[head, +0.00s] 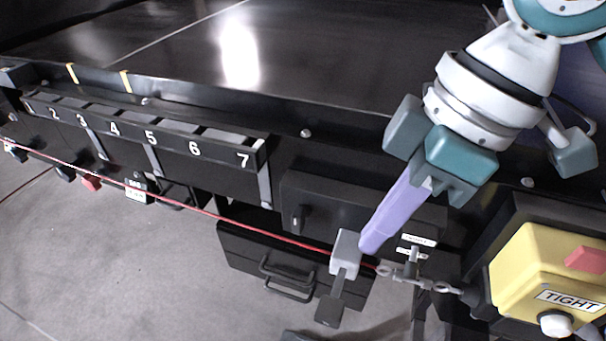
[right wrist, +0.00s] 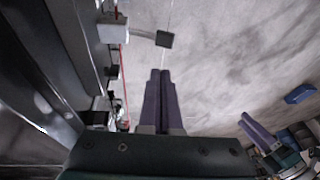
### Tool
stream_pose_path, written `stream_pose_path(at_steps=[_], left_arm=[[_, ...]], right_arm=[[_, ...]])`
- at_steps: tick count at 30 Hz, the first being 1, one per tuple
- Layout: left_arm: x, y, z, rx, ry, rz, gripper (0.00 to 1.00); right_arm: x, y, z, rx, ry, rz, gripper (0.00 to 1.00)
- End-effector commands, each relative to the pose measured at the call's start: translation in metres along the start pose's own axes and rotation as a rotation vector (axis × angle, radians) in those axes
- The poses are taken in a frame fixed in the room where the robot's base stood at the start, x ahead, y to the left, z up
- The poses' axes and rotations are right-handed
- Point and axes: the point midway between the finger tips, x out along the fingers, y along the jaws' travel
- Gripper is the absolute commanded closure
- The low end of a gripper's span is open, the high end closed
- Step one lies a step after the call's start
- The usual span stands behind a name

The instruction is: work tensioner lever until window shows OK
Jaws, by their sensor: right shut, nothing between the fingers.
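The tensioner appears to be a light grey block (head: 345,252) on the red cord, with a dark grey lever (head: 335,306) ending in a square pad and pointing down. The lever also shows in the right wrist view (right wrist: 165,39). The yellow box (head: 537,272) at the right has a white window (head: 570,300) reading TIGHT. My right gripper (head: 370,246) is shut and empty, its lilac fingertips close beside the block's right side; I cannot tell if they touch. In the right wrist view its fingers (right wrist: 160,75) point toward the pad. My left gripper (right wrist: 260,130) shows small at lower right there.
The red cord (head: 215,214) runs along the black conveyor frame (head: 330,140) to metal fittings (head: 412,272) near the yellow box. A numbered strip (head: 180,142) and a black drawer-like box (head: 245,255) are at the left.

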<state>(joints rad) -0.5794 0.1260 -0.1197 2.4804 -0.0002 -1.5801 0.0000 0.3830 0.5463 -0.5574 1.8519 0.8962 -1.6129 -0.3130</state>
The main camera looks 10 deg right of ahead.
Motion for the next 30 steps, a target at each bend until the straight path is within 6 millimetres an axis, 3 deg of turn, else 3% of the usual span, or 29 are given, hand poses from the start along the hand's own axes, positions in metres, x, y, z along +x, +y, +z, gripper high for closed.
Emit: stream_pose_path(at_steps=[9, 15, 21, 30], left_arm=[[-0.002, 0.001, -0.001, -0.003, 0.000, 0.002, 0.50], [-0.006, 0.002, -0.002, -0.008, 0.001, 0.006, 0.50], [-0.007, 0.002, -0.003, -0.010, 0.001, 0.008, 0.50], [-0.007, 0.002, -0.002, -0.009, 0.000, 0.008, 0.50]], right_arm=[[0.068, -0.002, 0.000, 0.002, -0.002, -0.005, 1.00], [0.100, -0.006, 0.007, 0.001, -0.004, -0.002, 1.00], [0.115, -0.009, 0.011, 0.000, -0.001, 0.001, 1.00], [0.117, -0.009, 0.011, -0.001, -0.001, 0.002, 1.00]])
